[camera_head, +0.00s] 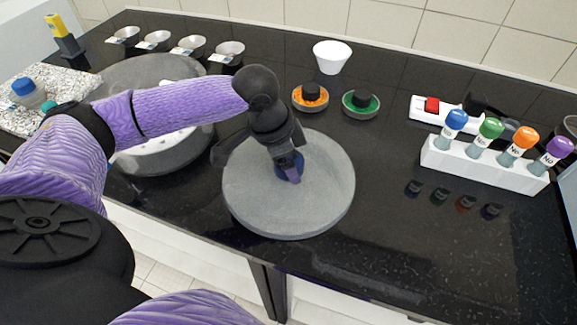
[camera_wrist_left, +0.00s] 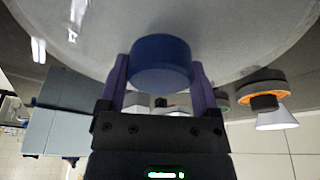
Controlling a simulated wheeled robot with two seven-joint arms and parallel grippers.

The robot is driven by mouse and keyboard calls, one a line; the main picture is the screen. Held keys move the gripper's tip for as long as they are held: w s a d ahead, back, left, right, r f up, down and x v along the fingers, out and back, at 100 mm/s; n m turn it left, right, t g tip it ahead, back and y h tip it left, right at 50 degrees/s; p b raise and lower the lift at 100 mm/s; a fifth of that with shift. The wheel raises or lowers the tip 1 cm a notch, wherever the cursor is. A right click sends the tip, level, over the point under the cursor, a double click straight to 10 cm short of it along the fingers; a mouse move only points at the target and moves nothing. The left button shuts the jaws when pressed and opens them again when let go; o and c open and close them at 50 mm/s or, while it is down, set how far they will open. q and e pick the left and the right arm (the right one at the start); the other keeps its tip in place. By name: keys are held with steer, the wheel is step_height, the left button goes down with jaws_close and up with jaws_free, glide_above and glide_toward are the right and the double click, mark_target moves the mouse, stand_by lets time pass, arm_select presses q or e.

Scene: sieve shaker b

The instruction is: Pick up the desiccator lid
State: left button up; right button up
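The desiccator lid (camera_head: 250,205) is a round grey disc with a blue knob (camera_wrist_left: 160,62) at its centre. It is over the middle of the black counter, right of the wide grey desiccator base (camera_head: 190,150). My left gripper (camera_head: 291,172) points down at the lid's centre. In the left wrist view its purple fingers (camera_wrist_left: 160,80) stand on either side of the blue knob and appear to touch it. The gripper and wrist partly hide the knob in the head view. I cannot tell whether the lid touches the counter. My right gripper is not in view.
Behind the lid are orange (camera_head: 311,98) and green (camera_head: 361,103) dishes with black knobs, and a white bowl (camera_head: 332,57). A white rack (camera_head: 485,166) with coloured-cap bottles stands right. Several metal pans (camera_head: 229,52) line the back left. Counter between lid and rack is clear.

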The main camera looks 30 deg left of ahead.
arm_select(q)
jaws_close()
